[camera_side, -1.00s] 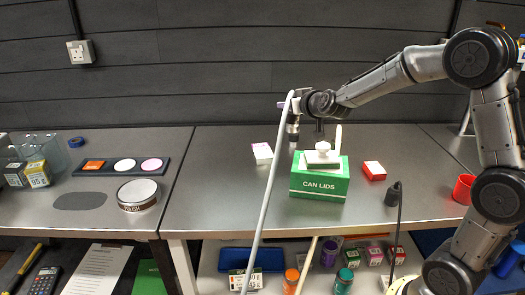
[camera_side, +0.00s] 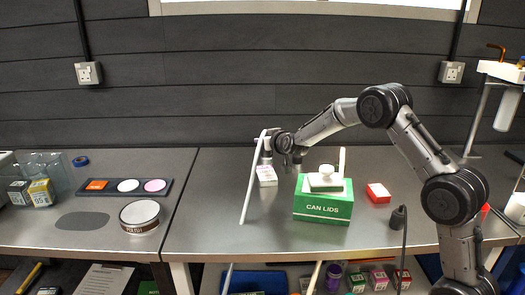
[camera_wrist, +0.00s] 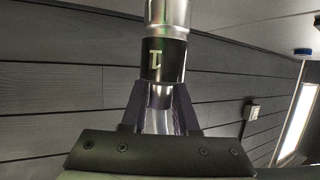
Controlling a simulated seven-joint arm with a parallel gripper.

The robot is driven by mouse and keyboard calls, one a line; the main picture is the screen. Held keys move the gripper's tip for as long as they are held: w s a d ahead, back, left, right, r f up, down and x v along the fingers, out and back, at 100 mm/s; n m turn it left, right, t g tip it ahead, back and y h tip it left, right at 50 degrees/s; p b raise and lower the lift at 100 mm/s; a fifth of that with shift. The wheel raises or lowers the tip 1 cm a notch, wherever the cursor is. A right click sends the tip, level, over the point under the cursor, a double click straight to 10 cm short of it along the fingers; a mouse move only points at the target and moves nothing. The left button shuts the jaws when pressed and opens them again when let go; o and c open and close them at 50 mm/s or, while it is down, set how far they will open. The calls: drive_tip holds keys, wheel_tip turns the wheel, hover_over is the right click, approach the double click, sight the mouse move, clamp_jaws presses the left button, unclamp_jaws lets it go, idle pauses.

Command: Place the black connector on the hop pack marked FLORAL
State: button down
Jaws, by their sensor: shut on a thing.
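My gripper (camera_side: 270,147) is shut on a connector with a black band marked with a T-like sign (camera_wrist: 163,60) and a silver body. A long pale hose (camera_side: 250,185) runs from the held piece down to the bench. In the wrist view my fingers (camera_wrist: 159,98) hold its silver part. In the side view the held piece is directly over, or at, a small white and pink pack (camera_side: 266,176); I cannot tell whether they touch. The pack's lettering is too small to read. Another black, cabled piece (camera_side: 398,219) stands at the bench's right front.
A green CAN LIDS box (camera_side: 322,208) with a white-topped object on it stands right of the pack. A red pack (camera_side: 378,193) lies further right. At left are a round tin (camera_side: 139,217), a tray with coloured discs (camera_side: 105,194) and small packs (camera_side: 40,192).

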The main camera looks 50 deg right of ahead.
drive_tip(key=shift+w+d+f, duration=0.1)
drive_tip(key=shift+w+f, duration=0.05)
drive_tip(key=shift+f, duration=0.75)
drive_tip(key=shift+w+f, duration=0.15)
drive_tip(key=shift+f, duration=0.75)
drive_tip(key=shift+f, duration=0.15)
drive_tip(key=c, duration=0.7)
unclamp_jaws()
drive_tip(key=shift+f, duration=0.1)
